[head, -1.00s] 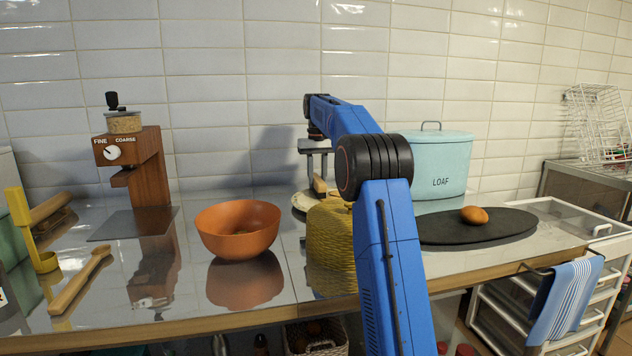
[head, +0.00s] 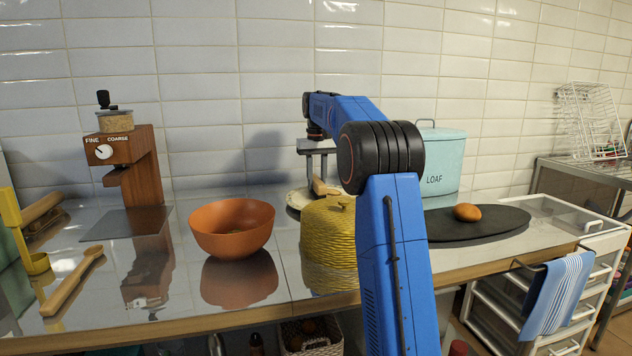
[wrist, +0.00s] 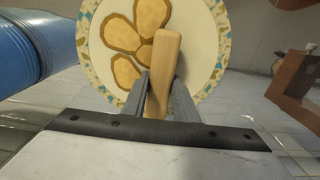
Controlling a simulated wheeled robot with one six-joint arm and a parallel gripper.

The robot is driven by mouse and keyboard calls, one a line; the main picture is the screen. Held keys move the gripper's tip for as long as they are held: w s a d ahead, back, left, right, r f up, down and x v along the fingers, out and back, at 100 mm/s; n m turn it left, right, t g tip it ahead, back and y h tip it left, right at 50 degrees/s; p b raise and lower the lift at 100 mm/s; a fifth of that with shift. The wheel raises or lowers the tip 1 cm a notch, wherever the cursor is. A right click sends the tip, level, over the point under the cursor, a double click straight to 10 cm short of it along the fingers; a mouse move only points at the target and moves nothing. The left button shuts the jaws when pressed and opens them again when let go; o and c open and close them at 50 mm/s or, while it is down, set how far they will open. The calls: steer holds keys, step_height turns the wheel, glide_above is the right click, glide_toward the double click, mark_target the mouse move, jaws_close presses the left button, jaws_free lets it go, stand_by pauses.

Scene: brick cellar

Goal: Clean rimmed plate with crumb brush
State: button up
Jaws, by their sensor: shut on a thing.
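My gripper (head: 317,160) is behind the yellow woven dome, pointing down, shut on a pale wooden handle (wrist: 165,65). I take this handle for the crumb brush's (head: 320,187); its bristles are not visible. The rimmed plate (head: 296,196) lies on the counter behind the dome, mostly hidden in the head view. In the wrist view the plate (wrist: 207,55) is cream, with a blue and ochre patterned rim and several golden-brown patches. The handle overlaps the plate in that view; I cannot tell whether the brush touches it.
The yellow woven dome (head: 330,235) stands in front of the plate. An orange bowl (head: 231,238) and a wooden grinder (head: 135,180) are to the left. A black board (head: 475,228) with a brown roundish item (head: 467,212) and a blue LOAF bin (head: 443,160) are to the right.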

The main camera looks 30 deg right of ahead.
mark_target(318, 176)
steer(key=shift+s+a+r, duration=0.1)
steer(key=shift+s+a, duration=0.1)
steer(key=shift+s, duration=0.5)
steer(key=shift+s+a+f, duration=0.1)
steer(key=shift+s+a, duration=0.1)
steer(key=shift+s, duration=0.45)
steer(key=shift+s+a+r, duration=0.1)
steer(key=shift+s+a, duration=0.1)
steer(key=shift+s, duration=0.5)
steer(key=shift+s+a, duration=0.2)
steer(key=shift+s, duration=0.55)
steer(key=shift+s+a, duration=0.2)
steer(key=shift+s, duration=0.5)
steer(key=shift+s, duration=0.1)
steer(key=shift+s+a, duration=0.25)
steer(key=shift+s, duration=0.55)
steer(key=shift+s+a, duration=0.25)
steer(key=shift+s, duration=0.55)
steer(key=shift+s+d, duration=0.25)
steer(key=shift+d, duration=0.45)
steer(key=shift+w+d, duration=0.3)
steer(key=shift+w, duration=0.65)
steer(key=shift+w+d, duration=0.25)
steer(key=shift+w, duration=0.7)
